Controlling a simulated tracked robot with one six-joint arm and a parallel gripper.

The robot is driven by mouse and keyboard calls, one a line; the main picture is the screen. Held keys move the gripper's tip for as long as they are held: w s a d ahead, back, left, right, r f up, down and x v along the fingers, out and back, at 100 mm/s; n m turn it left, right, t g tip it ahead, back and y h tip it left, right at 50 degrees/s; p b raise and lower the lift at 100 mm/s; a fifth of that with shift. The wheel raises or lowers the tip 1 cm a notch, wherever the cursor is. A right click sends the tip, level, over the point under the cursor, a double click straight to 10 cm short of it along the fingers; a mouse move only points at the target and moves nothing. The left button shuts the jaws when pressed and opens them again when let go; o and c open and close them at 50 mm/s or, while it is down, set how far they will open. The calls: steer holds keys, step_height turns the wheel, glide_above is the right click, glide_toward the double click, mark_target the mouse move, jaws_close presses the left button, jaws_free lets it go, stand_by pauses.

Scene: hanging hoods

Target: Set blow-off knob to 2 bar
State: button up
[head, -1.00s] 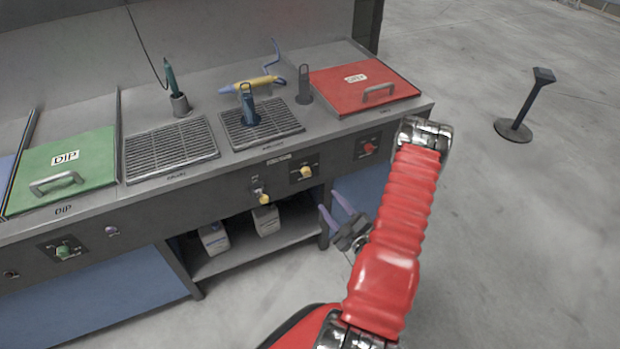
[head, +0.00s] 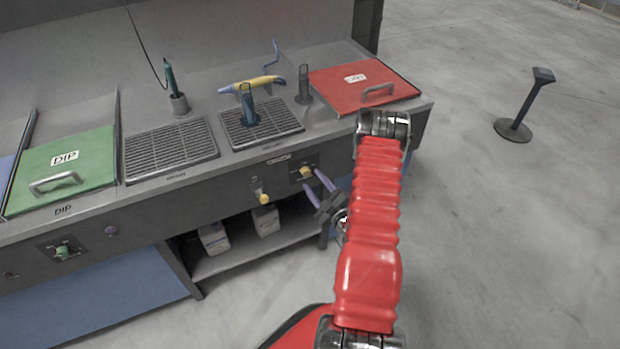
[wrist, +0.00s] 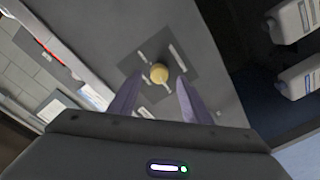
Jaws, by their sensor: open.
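A yellow knob (head: 305,171) sits on a dark plate on the bench's front panel, below the right grate. It also shows in the wrist view (wrist: 158,73), on a dark square plate with pale marks around it. The marks are too small to read. My gripper (head: 311,180) is open, with its two purple fingers pointing at this knob. In the wrist view the fingertips (wrist: 160,78) lie to either side of the knob in the picture. Whether they touch it I cannot tell. A second yellow knob (head: 263,197) is on the panel to the left.
The bench top holds a red lid (head: 350,85), a green lid (head: 85,165), two grates, a blue-and-yellow tool (head: 250,84) and a teal tool in a holder. White containers (head: 265,220) stand on the shelf below. The floor to the right is clear, except for a black post (head: 525,105).

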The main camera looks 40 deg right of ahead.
mark_target(307, 174)
steer(key=shift+x, duration=1.7)
steer(key=shift+c, duration=0.5)
steer(key=c, duration=0.9)
